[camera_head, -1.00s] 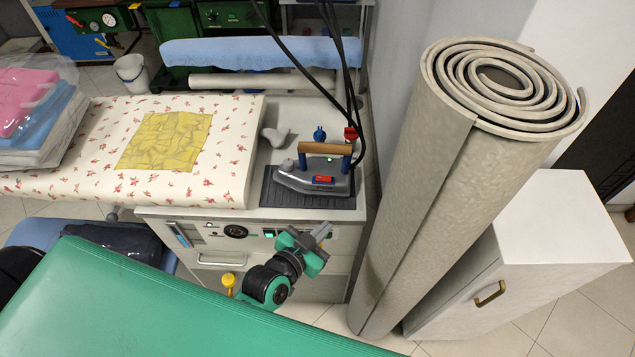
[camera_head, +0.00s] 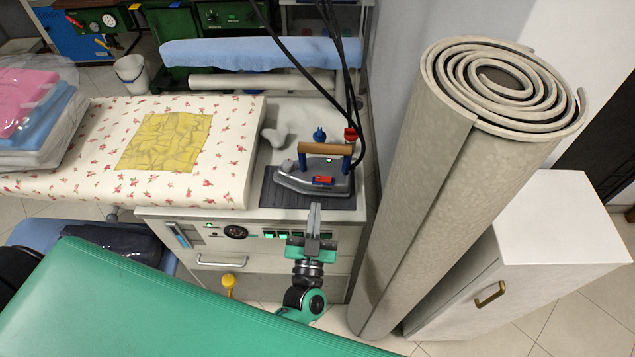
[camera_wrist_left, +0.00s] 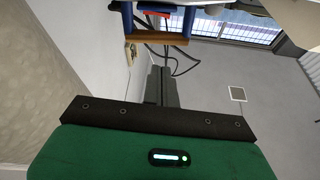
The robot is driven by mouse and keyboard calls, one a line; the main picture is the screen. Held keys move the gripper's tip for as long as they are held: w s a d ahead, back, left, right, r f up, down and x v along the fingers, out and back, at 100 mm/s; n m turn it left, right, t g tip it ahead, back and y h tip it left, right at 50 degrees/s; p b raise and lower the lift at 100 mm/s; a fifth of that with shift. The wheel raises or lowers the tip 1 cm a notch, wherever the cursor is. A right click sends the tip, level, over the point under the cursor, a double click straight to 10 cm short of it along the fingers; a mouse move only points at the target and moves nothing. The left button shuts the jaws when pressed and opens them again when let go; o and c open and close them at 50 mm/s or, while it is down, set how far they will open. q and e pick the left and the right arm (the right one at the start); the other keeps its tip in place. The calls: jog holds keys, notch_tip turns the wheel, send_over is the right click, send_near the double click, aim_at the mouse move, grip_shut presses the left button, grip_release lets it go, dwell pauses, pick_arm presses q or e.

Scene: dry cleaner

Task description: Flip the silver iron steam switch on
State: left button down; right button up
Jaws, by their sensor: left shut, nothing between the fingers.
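The silver iron (camera_head: 296,183) rests on a dark ribbed mat (camera_head: 290,201) at the right end of the ironing table. It has a wooden handle (camera_head: 325,149) on blue posts and a small red switch (camera_head: 325,180) on its near side. The switch's exact position is too small to tell. My left gripper (camera_head: 315,206) is shut and empty, its fingertips pointing at the iron just below the switch; contact cannot be told. In the left wrist view its dark fingers (camera_wrist_left: 160,87) are together, with the iron's handle (camera_wrist_left: 160,40) beyond. My right gripper is out of view.
A green padded surface (camera_head: 150,305) fills the near left. A tall rolled mat (camera_head: 425,190) and a white cabinet (camera_head: 555,240) stand on the right. Black cables (camera_head: 338,75) hang above the iron. A yellow cloth (camera_head: 165,141) lies on the flowered table cover (camera_head: 70,140).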

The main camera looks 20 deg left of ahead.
pick_arm(q)
jog(key=p, duration=0.4)
send_near(322, 153)
jog(key=x, duration=0.5)
notch_tip(322, 153, down, 3)
jog(key=shift+s+a+r, duration=0.1)
jog(key=shift+a, duration=0.05)
jog(key=shift+s+a+f, duration=0.1)
jog(key=shift+f, duration=0.7)
